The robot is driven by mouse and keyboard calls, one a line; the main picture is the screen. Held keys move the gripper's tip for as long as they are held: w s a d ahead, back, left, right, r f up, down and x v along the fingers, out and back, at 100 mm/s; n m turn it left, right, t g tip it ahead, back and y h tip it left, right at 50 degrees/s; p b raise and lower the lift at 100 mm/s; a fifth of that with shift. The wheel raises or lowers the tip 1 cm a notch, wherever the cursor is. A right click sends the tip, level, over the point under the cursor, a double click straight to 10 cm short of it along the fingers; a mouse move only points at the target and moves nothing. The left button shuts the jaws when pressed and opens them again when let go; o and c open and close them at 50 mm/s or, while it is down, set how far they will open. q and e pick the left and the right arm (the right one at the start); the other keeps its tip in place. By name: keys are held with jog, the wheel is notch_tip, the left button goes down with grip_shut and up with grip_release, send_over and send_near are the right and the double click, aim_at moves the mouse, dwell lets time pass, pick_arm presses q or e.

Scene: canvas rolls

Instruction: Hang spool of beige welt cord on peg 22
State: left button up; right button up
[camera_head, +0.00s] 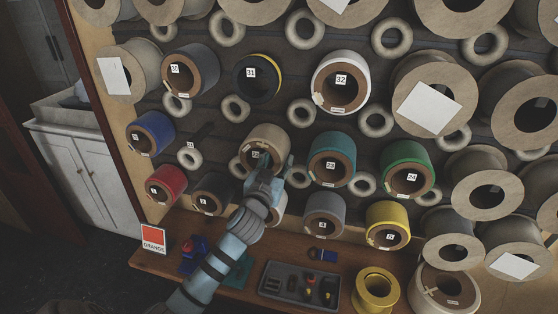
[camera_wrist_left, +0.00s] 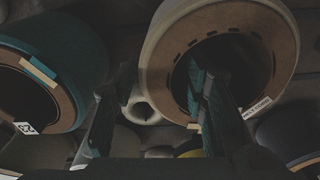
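The spool of beige welt cord (camera_head: 268,136) sits in the rack's middle row, at the place numbered 22, between a white ring and the teal spool. In the left wrist view the beige spool (camera_wrist_left: 160,50) fills the upper right, its brown face and "WELT CORD" label toward me. My left gripper (camera_head: 264,168) is at its front. In the wrist view the gripper (camera_wrist_left: 160,100) has its fingers wide apart, one in the spool's hole and one outside its wall, with a gap showing outside. The peg itself is hidden. My right gripper is not in view.
The teal spool (camera_head: 333,147) hangs close on the right and also shows in the left wrist view (camera_wrist_left: 80,50). A grey spool (camera_head: 324,208) hangs below right. Large bare reels crowd the right side. A shelf below holds a grey tray (camera_head: 298,284) and an orange sign (camera_head: 153,237).

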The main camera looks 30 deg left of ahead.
pick_arm(q)
jog(key=shift+a, duration=0.1)
jog(key=shift+s+f, duration=0.1)
jog(key=shift+s, duration=0.35)
jog(key=v, duration=1.1)
jog(key=shift+d, duration=0.3)
jog(key=shift+a, duration=0.1)
jog(key=shift+s, duration=0.1)
